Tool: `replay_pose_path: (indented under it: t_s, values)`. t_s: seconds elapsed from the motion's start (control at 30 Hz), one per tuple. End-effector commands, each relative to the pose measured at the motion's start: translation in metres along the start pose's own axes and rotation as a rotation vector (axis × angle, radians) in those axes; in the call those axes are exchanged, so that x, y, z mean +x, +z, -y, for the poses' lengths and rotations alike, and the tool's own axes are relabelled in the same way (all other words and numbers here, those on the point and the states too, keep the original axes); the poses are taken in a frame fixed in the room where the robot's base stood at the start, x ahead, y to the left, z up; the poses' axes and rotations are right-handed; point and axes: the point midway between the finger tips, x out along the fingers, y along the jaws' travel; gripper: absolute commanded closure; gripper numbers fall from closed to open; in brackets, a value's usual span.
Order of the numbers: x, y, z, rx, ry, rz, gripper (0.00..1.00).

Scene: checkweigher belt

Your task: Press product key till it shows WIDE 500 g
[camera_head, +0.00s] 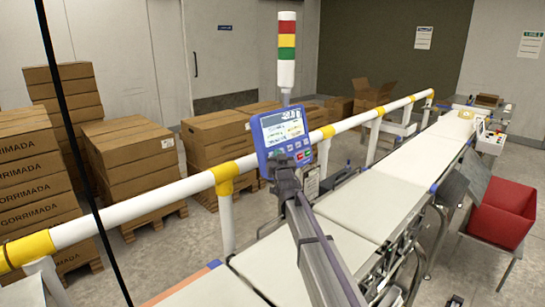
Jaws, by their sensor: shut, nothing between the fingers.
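A blue indicator panel (281,137) stands at the centre, with a lit screen (283,127) on top and a row of keys below it. A red key (300,156) shows at its lower right. The screen text is too small to read, so I cannot tell which product it shows. My gripper (281,163) is shut and empty, at the lower edge of the panel in this view. It covers part of the key area. I cannot tell whether its tips touch a key, and the product key cannot be made out.
A white guard rail (120,212) with yellow bands runs behind the panel. Belts (372,201) stretch to the back right. A red bin (500,213) stands at right. A signal tower (287,50) rises behind the panel. Stacked cartons (130,158) fill the left, beyond the rail.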

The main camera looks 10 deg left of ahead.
Motion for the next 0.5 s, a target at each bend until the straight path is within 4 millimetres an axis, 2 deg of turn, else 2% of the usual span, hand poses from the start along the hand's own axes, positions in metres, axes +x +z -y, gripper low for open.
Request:
replay_pose_path:
  t_s: [0.5]
  values:
    - [0.0046,0.0035,0.0033,0.001,0.000,0.000,1.00]
